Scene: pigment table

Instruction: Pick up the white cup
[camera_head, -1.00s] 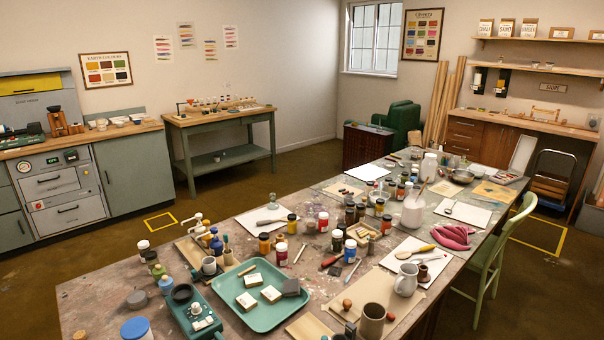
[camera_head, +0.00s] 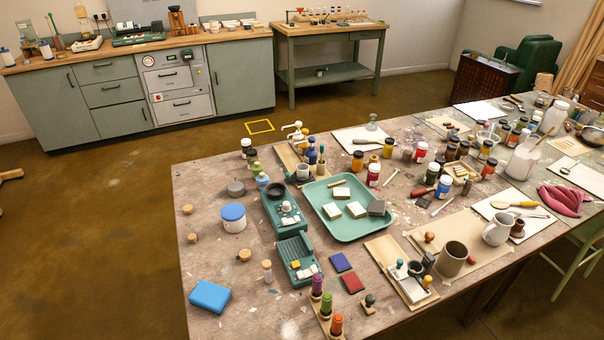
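Several white vessels are in view, and I cannot tell which one is the white cup. A small white jug with a handle (camera_head: 497,230) stands upright at the right of the work table, on a white sheet. A larger white pot (camera_head: 521,160) stands behind it. A white tub with a blue lid (camera_head: 233,218) stands at the table's left. A small light-coloured cup (camera_head: 302,172) stands behind the green tray. Small white bowls (camera_head: 231,25) sit on the back counter. My gripper is not in view.
The work table (camera_head: 215,172) is crowded with jars, stamps, a green tray (camera_head: 347,233) and a brown mug (camera_head: 452,259) close to the white jug. A green chair (camera_head: 570,258) stands at the right edge. The floor at left (camera_head: 90,240) is clear.

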